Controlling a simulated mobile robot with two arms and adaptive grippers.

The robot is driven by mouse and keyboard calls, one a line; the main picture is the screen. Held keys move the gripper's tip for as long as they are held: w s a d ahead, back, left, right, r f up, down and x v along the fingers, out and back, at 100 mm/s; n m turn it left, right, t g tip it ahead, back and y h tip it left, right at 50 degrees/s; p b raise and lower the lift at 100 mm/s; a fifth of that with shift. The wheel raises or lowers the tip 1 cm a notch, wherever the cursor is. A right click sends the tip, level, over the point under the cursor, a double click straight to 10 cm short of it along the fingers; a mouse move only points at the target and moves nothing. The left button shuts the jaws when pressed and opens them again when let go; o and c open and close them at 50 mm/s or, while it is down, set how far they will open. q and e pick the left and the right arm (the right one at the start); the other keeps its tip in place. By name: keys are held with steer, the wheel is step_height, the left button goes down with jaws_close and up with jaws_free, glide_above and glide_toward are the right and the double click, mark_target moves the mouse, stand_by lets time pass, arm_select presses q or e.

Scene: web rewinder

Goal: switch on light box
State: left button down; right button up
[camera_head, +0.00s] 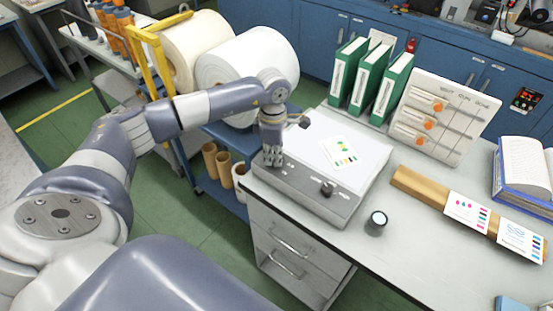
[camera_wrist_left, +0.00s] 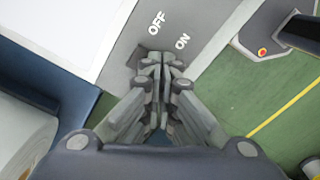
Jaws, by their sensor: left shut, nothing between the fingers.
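The light box (camera_head: 343,199) is a grey box with a white top panel and a sloping front strip, sitting on the left end of the desk. A sheet with coloured dots (camera_head: 340,151) lies on its top. A dark knob (camera_head: 328,187) is on the front strip. My left gripper (camera_head: 273,161) is shut and empty, pointing down at the strip's left end. In the left wrist view, the fingertips (camera_wrist_left: 160,62) are over or at a dark switch area beside the OFF and ON labels (camera_wrist_left: 170,32). The fingers hide most of the switch, so its position and any contact cannot be told. My right gripper is not in view.
Green binders (camera_head: 370,83) and a panel with orange knobs (camera_head: 440,115) stand behind the box. A small dark cylinder (camera_head: 376,223) stands to its right. Large rolls (camera_head: 255,60) are behind my left arm. The desk front (camera_head: 420,265) has free room.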

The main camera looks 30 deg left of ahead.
mark_target(273, 164)
arm_select(q)
steer(key=shift+r+p, duration=1.65)
steer(key=shift+r, duration=1.7)
steer(key=shift+d+f, duration=0.1)
